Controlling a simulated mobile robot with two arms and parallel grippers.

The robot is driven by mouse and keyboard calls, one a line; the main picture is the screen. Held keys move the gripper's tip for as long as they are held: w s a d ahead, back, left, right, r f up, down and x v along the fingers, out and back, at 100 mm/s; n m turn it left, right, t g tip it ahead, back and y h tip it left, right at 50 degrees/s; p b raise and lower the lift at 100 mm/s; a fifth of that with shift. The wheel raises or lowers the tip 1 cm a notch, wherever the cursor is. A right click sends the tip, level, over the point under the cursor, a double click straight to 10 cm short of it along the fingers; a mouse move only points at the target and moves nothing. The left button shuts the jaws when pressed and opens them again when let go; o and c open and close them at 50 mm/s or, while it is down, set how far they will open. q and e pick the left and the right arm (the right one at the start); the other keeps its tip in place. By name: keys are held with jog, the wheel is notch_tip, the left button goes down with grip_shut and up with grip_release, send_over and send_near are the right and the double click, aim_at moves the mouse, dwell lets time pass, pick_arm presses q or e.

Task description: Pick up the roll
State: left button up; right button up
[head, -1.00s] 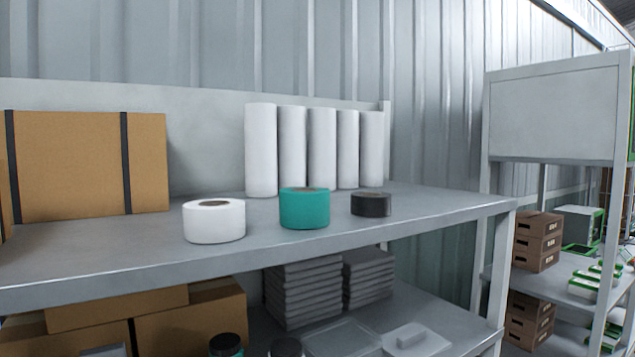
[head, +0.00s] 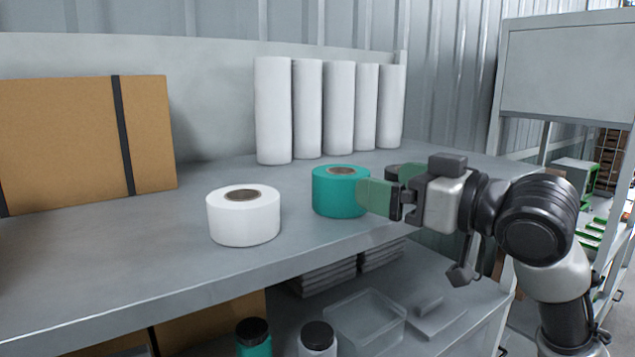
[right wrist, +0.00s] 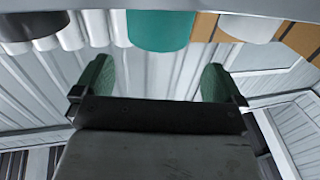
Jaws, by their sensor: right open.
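The teal roll (head: 340,196) stands on the upper shelf, with a brown core on top. It also shows at the top of the right wrist view (right wrist: 160,31). A short white roll (head: 243,222) stands to its left, and it shows in the right wrist view too (right wrist: 248,28). My right gripper (head: 391,186) is open and empty, just right of the teal roll. In the right wrist view its green fingers are apart with nothing between them. The near finger overlaps the teal roll's right edge in the head view; I cannot tell whether they touch. My left gripper is out of view.
Tall white rolls (head: 323,110) stand along the shelf's back. A cardboard box (head: 60,145) is at the left. A clear bin (head: 365,320) and lidded jars sit below.

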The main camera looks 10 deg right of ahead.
aim_at(345, 170)
jog(key=shift+w+a+r+p, duration=0.4)
jog(key=shift+w+p, duration=0.1)
jog(key=shift+p, duration=0.2)
jog(key=shift+p+x, duration=0.45)
jog(key=shift+x, duration=0.5)
jog(key=p+x, duration=0.3)
jog(key=x, duration=0.2)
jog(key=shift+w+d+f+p, duration=0.1)
jog(key=shift+d+f+p, duration=0.1)
jog(key=shift+p, duration=0.1)
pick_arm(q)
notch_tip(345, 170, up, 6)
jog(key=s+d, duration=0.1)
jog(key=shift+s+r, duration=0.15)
pick_arm(e)
jog(key=shift+w+a+f, duration=0.15)
jog(key=shift+w+a, duration=0.1)
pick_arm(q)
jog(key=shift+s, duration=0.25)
pick_arm(e)
jog(key=c, duration=0.8)
jog(key=shift+s+d, duration=0.1)
